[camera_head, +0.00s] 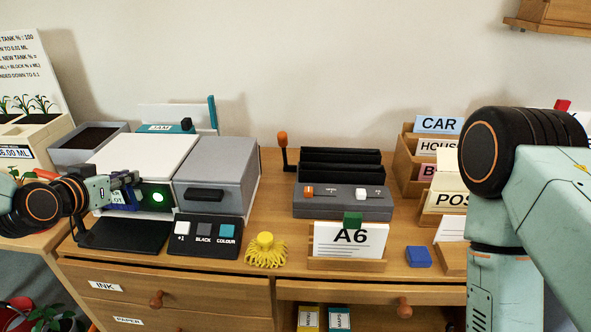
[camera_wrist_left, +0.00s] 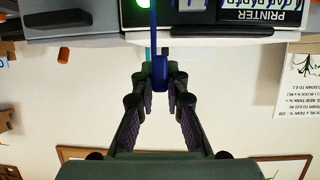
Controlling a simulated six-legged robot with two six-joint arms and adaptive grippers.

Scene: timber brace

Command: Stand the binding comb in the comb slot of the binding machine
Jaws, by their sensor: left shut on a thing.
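My left gripper (camera_head: 130,188) is in front of the light printer (camera_head: 145,155) at the left of the desk. In the left wrist view its fingertips (camera_wrist_left: 160,78) are shut on a narrow blue thing (camera_wrist_left: 160,66), a thin strip with a thicker rounded end. I cannot tell for sure whether it is the binding comb; its full shape does not show. A grey machine (camera_head: 343,205) with black upright slots (camera_head: 341,165) and an orange-tipped lever (camera_head: 282,140) stands mid-desk and looks like the binding machine. My right gripper is out of view.
A grey box (camera_head: 215,175) stands between the printer and the machine. A yellow brush-like thing (camera_head: 266,250), an A6 card holder (camera_head: 348,264) and a blue block (camera_head: 418,257) lie along the front. Wooden card racks (camera_head: 409,172) stand at the right.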

